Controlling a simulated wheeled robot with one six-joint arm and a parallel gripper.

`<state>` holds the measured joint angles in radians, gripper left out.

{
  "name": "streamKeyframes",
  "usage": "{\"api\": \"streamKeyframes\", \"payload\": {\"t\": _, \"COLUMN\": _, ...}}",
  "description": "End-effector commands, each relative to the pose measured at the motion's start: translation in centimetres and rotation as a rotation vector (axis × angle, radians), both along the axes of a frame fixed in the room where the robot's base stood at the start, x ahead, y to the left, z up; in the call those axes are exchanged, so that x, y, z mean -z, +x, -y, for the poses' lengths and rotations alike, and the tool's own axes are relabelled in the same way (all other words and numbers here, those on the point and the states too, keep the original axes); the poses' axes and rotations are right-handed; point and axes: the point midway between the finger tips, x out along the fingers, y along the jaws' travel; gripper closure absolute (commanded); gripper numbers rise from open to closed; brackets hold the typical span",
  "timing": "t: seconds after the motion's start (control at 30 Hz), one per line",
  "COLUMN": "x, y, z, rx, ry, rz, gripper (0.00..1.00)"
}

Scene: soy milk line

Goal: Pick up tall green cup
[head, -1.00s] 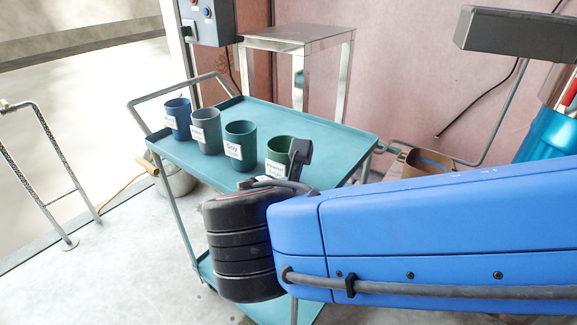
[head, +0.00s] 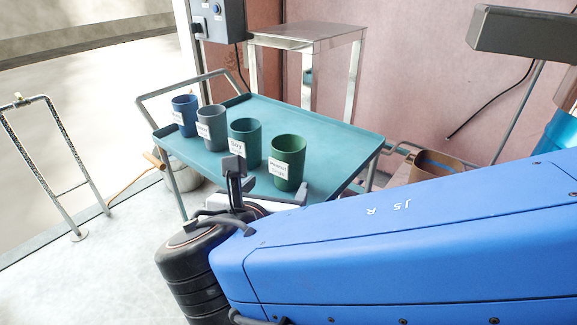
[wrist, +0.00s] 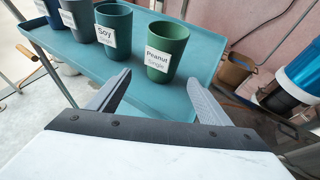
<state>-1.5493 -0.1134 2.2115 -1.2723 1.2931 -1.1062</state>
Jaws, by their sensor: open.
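The green cup (head: 296,162) stands upright at the near right end of the cup row on the teal cart. Its white label reads "Peanut Single" in the wrist view (wrist: 179,50). My gripper (head: 266,184) is open and empty at the cart's front edge. In the wrist view my gripper (wrist: 158,82) has one finger to each side of the cup's lower part, with the tips short of it. The cup is apart from both fingers and in full view.
A teal cup labelled "Soy" (head: 253,136) stands close to the left of the green cup. A grey cup (head: 217,117) and a blue cup (head: 190,105) stand farther left. The cart's tray (head: 335,150) is clear to the right. A brown bin (wrist: 237,66) is beyond it.

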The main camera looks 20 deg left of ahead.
Motion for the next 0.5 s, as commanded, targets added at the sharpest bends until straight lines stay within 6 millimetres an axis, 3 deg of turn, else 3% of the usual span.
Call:
{"api": "streamKeyframes", "payload": {"t": 0.3, "x": 1.7, "y": 4.1, "z": -0.3, "rx": 0.003, "ry": -0.001, "rz": 0.0, "gripper": 0.28}}
{"api": "streamKeyframes", "payload": {"t": 0.5, "x": 2.2, "y": 5.3, "z": -0.4, "rx": 0.0, "ry": 0.0, "rz": 0.0, "gripper": 0.28}}
